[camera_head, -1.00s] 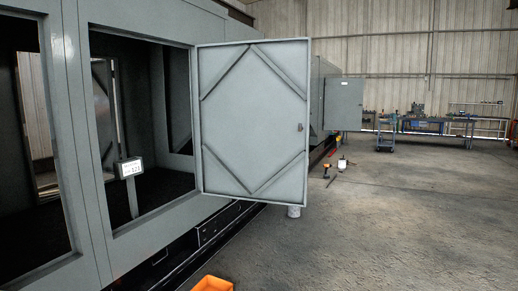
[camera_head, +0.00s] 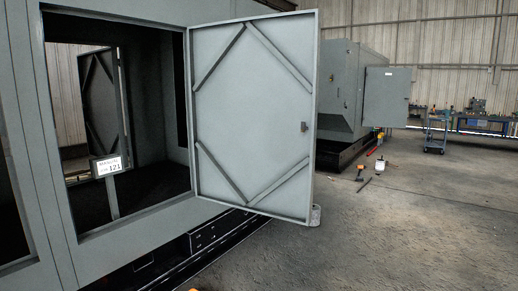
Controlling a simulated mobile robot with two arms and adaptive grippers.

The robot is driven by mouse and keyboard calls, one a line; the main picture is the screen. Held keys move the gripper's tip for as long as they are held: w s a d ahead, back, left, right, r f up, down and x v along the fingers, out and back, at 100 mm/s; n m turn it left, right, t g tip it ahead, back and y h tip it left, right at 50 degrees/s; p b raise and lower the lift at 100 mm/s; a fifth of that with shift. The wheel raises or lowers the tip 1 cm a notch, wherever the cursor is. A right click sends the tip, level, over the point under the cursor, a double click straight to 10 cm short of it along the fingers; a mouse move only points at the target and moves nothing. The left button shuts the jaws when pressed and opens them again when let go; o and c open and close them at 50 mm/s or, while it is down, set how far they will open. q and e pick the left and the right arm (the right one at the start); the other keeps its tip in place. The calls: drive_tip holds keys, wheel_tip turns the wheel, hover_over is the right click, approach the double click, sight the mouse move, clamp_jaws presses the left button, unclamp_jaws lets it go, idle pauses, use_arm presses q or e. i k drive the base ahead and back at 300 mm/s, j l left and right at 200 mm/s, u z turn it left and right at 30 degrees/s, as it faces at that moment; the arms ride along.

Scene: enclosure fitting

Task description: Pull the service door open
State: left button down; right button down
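The grey service door (camera_head: 252,115) stands wide open on the enclosure (camera_head: 60,240), hinged at the right side of its doorway. Its inner face, with diagonal braces, is turned toward me. A small dark latch (camera_head: 304,127) sits near its free right edge. Through the doorway the dark inside shows, with a small sign reading 121 (camera_head: 108,166) on a post. Neither of my grippers is in view.
Another enclosure (camera_head: 345,90) with an open door (camera_head: 386,97) stands behind on the right. Small tools and a white container (camera_head: 379,167) lie on the floor there. A blue cart (camera_head: 437,132) stands farther back. The concrete floor (camera_head: 420,230) at right is mostly clear.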

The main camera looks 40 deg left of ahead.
sight(254, 81)
drive_tip(key=i+u, duration=0.2)
drive_tip(key=i, duration=0.35)
drive_tip(key=i+u, duration=0.2)
drive_tip(key=i, duration=0.3)
drive_tip(key=i+l+u, duration=0.25)
drive_tip(key=i, duration=0.3)
